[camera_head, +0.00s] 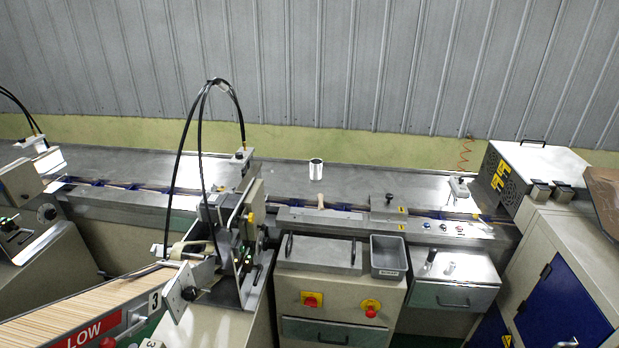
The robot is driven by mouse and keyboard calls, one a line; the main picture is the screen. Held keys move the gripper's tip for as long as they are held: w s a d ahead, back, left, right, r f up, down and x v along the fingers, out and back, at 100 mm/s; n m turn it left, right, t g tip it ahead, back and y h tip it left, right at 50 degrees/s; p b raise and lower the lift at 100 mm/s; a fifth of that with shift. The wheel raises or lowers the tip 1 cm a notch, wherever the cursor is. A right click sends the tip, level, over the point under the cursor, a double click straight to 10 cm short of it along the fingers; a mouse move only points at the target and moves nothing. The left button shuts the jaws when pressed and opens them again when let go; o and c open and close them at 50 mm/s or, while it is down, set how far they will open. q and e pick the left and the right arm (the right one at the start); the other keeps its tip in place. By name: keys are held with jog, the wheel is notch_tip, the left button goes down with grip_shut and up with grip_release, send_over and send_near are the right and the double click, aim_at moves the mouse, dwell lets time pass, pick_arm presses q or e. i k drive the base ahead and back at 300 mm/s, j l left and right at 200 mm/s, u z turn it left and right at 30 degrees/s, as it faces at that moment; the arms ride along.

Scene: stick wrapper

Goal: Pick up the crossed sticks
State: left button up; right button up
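Many pale wooden sticks (75,312) lie side by side in the sloping feed tray at the lower left, behind a red "LOW" label. A small pale piece (320,201) stands on the conveyor line near the middle; it is too small to tell whether it is a stick. Thin sticks also seem to show along the conveyor channel (345,207), but I cannot make out clearly which of them cross. Neither of my grippers is in view.
A stick feeder machine (238,225) with looping black cables stands left of centre. A silver can (316,170) sits on the metal table behind the conveyor. A grey bin (388,256) and a control cabinet (340,300) with red buttons stand in front. A large machine (560,240) fills the right.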

aim_at(320, 196)
jog(key=i+l+u, duration=0.1)
jog(key=i+l, duration=0.15)
jog(key=l, duration=0.15)
jog(key=i+l+u, duration=0.1)
jog(key=i+l, duration=0.15)
jog(key=l, duration=0.2)
jog(key=i+z, duration=0.2)
jog(key=z, duration=0.25)
